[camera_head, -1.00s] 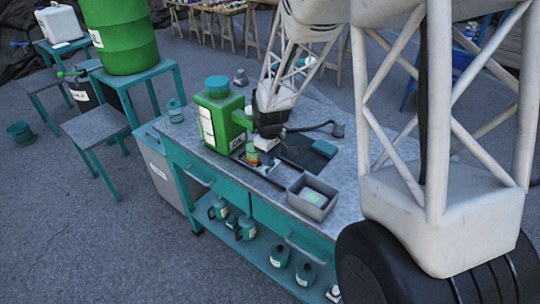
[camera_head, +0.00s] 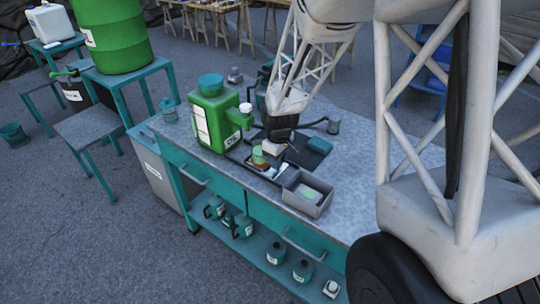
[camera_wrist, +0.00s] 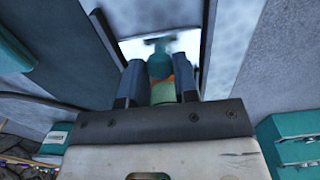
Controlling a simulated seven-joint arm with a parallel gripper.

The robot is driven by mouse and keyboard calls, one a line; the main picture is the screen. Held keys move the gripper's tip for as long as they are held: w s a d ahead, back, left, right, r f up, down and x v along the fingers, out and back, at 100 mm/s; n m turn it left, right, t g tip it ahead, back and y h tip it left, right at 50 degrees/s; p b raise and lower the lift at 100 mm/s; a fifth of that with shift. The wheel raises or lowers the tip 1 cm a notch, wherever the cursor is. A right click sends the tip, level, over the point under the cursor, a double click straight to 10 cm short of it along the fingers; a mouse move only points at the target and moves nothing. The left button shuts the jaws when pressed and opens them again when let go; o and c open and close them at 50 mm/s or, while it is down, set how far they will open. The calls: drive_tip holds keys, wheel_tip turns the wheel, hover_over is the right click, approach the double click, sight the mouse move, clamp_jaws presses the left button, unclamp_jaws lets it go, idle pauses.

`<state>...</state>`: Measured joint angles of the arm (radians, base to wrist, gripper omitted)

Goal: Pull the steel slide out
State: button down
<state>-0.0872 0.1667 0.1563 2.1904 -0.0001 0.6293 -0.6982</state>
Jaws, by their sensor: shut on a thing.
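My gripper (camera_head: 273,143) is low over the bench, just right of the green canister (camera_head: 208,125) with its side spout. A small piece, green above and orange-brown below (camera_head: 259,156), shows beside my fingertips. In the wrist view my two fingers (camera_wrist: 160,85) are apart and close around a teal, orange and green piece (camera_wrist: 160,68). A bright steel surface (camera_wrist: 185,42), which looks like the slide, lies just beyond it. My fingers and wrist hide part of the steel. How the held piece joins the steel cannot be told.
A grey open box (camera_head: 307,196) with a pale green thing inside stands at the bench front. A dark teal block (camera_head: 319,146) lies right of my gripper. The grey bench top (camera_head: 345,190) is clear farther right. Several teal jugs stand on the lower shelf (camera_head: 250,245).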

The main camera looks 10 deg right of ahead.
drive_tip(key=shift+s+d, duration=1.3)
drive_tip(key=shift+d, duration=0.05)
drive_tip(key=c, duration=0.9)
unclamp_jaws()
drive_tip(key=shift+o, duration=0.2)
drive_tip(key=shift+r, duration=0.15)
wheel_tip(320, 180, up, 8)
drive_tip(key=shift+f, duration=0.2)
